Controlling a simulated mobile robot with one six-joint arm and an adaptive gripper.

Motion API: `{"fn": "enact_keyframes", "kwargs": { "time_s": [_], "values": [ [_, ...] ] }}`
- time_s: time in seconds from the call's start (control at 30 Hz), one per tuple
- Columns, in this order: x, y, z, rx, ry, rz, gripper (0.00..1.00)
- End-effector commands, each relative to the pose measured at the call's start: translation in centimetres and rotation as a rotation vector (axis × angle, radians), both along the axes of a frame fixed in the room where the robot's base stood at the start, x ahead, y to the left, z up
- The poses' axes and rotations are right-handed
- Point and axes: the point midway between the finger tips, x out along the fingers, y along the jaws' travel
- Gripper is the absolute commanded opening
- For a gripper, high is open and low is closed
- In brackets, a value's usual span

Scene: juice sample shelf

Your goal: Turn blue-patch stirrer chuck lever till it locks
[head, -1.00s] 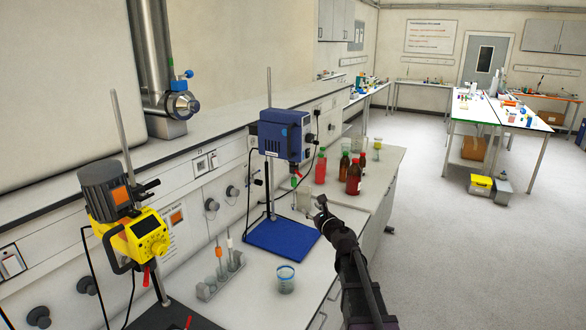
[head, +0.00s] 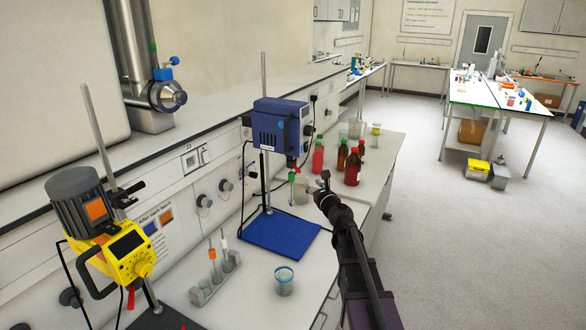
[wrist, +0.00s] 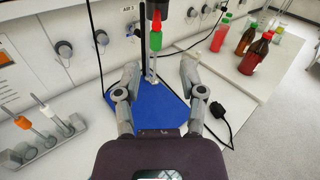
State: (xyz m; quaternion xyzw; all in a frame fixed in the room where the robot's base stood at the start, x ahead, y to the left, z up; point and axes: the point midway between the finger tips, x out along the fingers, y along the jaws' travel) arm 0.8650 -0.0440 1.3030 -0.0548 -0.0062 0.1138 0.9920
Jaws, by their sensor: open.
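The blue stirrer (head: 278,128) hangs on its stand over a blue base plate (head: 262,240); a small blue round mark shows on its side. Its red chuck part (head: 291,162) hangs below the head, with a green piece (head: 292,177) under it. In the wrist view the red part (wrist: 155,16) and the green piece (wrist: 155,40) are top centre, beyond the fingers. The lever is too small to make out clearly. My gripper (head: 325,182) is open and empty, to the right of the chuck and apart from it; it also shows in the wrist view (wrist: 160,72).
A yellow stirrer (head: 128,255) with an orange patch stands at left. Red and brown bottles (head: 352,166) stand behind my gripper. A tube rack (head: 215,280) and a small beaker (head: 284,281) are on the near bench. A cable lies right of the base plate.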

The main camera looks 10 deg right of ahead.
Motion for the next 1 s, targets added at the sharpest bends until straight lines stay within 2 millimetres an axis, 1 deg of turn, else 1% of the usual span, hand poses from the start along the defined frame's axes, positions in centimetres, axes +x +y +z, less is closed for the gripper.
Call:
{"fn": "enact_keyframes", "kwargs": {
  "time_s": [0.27,0.47,0.67,1.0],
  "values": [
    [0.3,0.7,0.0,0.0,0.0,0.008,0.52],
    [1.5,1.1,0.0,-0.001,0.0,0.01,0.52],
    [3.9,1.7,0.0,-0.001,0.0,0.011,0.52],
    [9.0,3.0,0.0,-0.001,0.0,0.012,0.52]
  ]
}}
